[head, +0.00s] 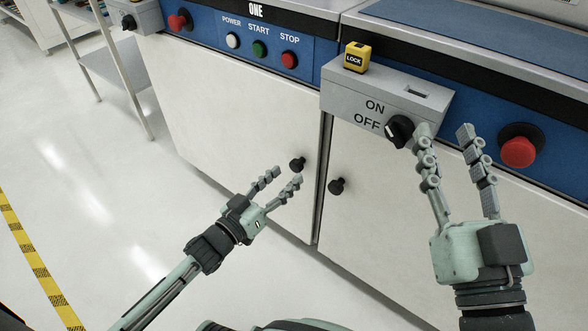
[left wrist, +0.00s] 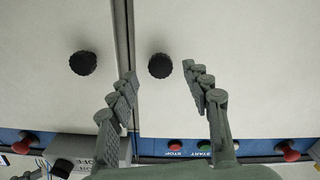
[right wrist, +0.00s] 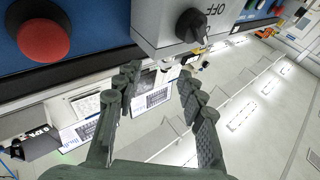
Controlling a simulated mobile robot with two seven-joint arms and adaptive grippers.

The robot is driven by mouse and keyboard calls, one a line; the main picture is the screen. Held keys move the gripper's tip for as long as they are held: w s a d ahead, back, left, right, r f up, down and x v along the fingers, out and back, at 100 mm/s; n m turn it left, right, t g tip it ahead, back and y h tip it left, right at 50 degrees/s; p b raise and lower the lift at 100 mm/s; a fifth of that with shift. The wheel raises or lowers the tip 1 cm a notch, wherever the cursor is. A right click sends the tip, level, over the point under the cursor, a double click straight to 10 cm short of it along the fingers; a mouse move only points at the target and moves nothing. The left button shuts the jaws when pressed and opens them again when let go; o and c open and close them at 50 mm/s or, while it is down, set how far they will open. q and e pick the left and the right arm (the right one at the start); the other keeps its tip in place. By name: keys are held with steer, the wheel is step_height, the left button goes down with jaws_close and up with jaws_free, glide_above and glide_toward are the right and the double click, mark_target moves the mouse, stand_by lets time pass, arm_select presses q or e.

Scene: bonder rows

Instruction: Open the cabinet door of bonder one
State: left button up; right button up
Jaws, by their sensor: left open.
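Bonder one carries a black "ONE" label (head: 255,12) and has a cream cabinet door (head: 225,110) below its blue panel. The door's round black knob (head: 297,164) sits near its right edge. My left gripper (head: 286,177) is open just in front of this knob, with the fingers pointing at it. In the left wrist view the same knob (left wrist: 160,65) lies ahead of and between the fingertips, apart from them. My right gripper (head: 443,132) is open and empty in front of the neighbouring machine, close to the black ON/OFF switch (head: 399,130); the switch also shows in the right wrist view (right wrist: 191,26).
A second door with its own black knob (head: 336,186) adjoins across a narrow seam. A red button (head: 518,150) is right of my right gripper. Open floor (head: 80,160) lies left.

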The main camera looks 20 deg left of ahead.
mark_target(294, 169)
arm_select(q)
steer(key=shift+x, duration=1.9)
arm_select(e)
steer(key=shift+s+r+t, duration=0.25)
steer(key=shift+r+t, duration=0.15)
steer(key=shift+r, duration=0.4)
arm_select(q)
jaws_close()
